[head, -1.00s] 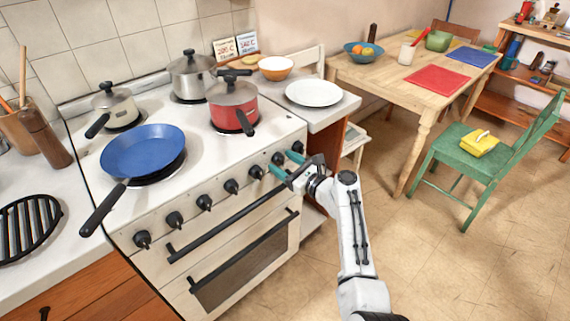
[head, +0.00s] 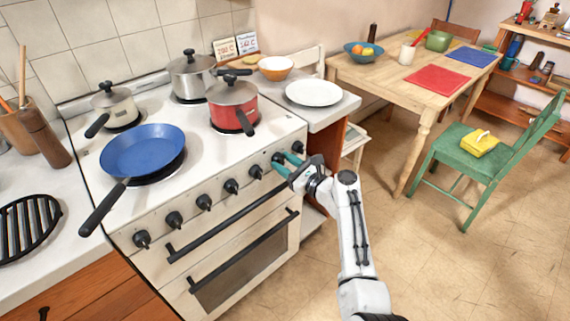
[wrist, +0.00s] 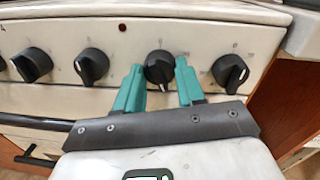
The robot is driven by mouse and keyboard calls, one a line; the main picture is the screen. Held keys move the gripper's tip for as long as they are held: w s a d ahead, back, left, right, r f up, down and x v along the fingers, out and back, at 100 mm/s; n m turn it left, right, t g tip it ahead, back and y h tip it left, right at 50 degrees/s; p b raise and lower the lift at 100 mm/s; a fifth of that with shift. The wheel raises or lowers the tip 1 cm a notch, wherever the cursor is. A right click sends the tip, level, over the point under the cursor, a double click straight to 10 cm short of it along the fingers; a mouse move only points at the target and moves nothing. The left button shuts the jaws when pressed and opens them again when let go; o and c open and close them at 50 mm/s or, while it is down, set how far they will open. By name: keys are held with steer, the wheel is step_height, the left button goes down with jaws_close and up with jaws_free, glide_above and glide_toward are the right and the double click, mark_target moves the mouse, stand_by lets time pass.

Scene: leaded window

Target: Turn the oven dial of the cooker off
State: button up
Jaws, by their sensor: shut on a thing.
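The white cooker (head: 170,262) has a row of black dials along its front panel. My gripper (head: 283,164) is at the right end of this row. In the wrist view its two teal fingers (wrist: 158,82) stand on either side of the second dial from the right (wrist: 159,67) and are shut on it. A small 0 is printed above this dial; its pointer is hard to read. The rightmost dial (wrist: 230,72) is free, just right of the fingers. Another dial (wrist: 92,66) is to their left. No label visible here tells which is the oven dial.
A black oven handle (head: 225,226) runs below the dials. A blue pan (head: 143,150) on the hob has its handle out over the front edge. A red pot (head: 232,110) stands above my gripper. The floor to the right is clear up to a green chair (head: 480,165).

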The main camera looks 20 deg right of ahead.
steer(key=n+b, duration=0.2)
steer(key=n, duration=0.2)
steer(key=shift+f+n, duration=0.1)
steer(key=shift+n, duration=0.2)
steer(key=n+b, duration=0.1)
steer(key=n, duration=0.2)
steer(key=shift+h+b, duration=0.3)
steer(key=shift+b, duration=0.1)
steer(key=n+b, duration=0.2)
steer(key=n, duration=0.2)
steer(key=shift+a+n+h+b, duration=0.1)
steer(key=shift+n+h+b, duration=0.2)
steer(key=shift+n+b, duration=0.1)
steer(key=n+b, duration=0.3)
steer(key=n, duration=0.1)
steer(key=n+b, duration=0.2)
steer(key=n, duration=0.1)
steer(key=shift+n+h+b, duration=0.3)
steer(key=shift+b, duration=0.05)
steer(key=n+b, duration=0.2)
steer(key=n, duration=0.1)
steer(key=shift+a+b, duration=0.1)
steer(key=shift+b, duration=0.3)
steer(key=n+b, duration=0.2)
steer(key=n, duration=0.1)
steer(key=shift+n+b, duration=0.35)
steer(key=shift+n, duration=0.05)
steer(key=shift+n+b, duration=1.1)
steer(key=shift+n, duration=0.3)
